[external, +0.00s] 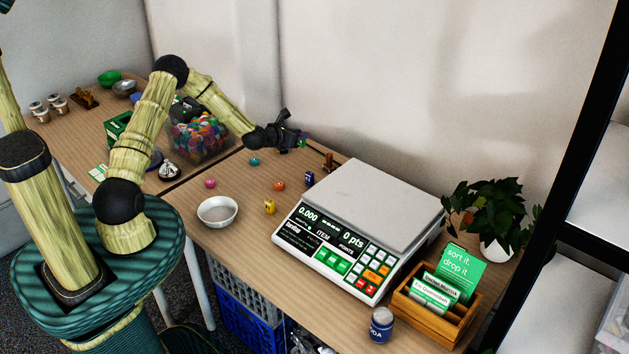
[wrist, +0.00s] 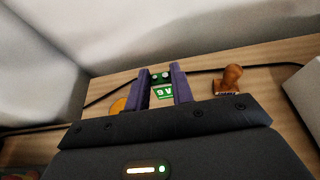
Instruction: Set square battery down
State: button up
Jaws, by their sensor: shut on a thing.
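My gripper (external: 300,139) reaches over the back of the wooden table, near the wall. In the wrist view its two purple fingers (wrist: 165,88) are shut on the square battery (wrist: 163,93), a small green block with a white "9V" marking and terminals at its far end. The battery is held between the fingertips. In the external view it is only a tiny patch of colour at the gripper's end. Whether it touches the table is hard to tell.
A wooden stamp (wrist: 230,78) stands right of the fingers. A white scale (external: 370,215) fills the table's right part. A dark cable runs along the wall.

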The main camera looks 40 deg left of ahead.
jog(key=shift+f, duration=1.1)
jog(key=shift+f, duration=1.85)
jog(key=shift+f, duration=0.1)
jog(key=shift+f, duration=0.15)
jog(key=o, duration=1)
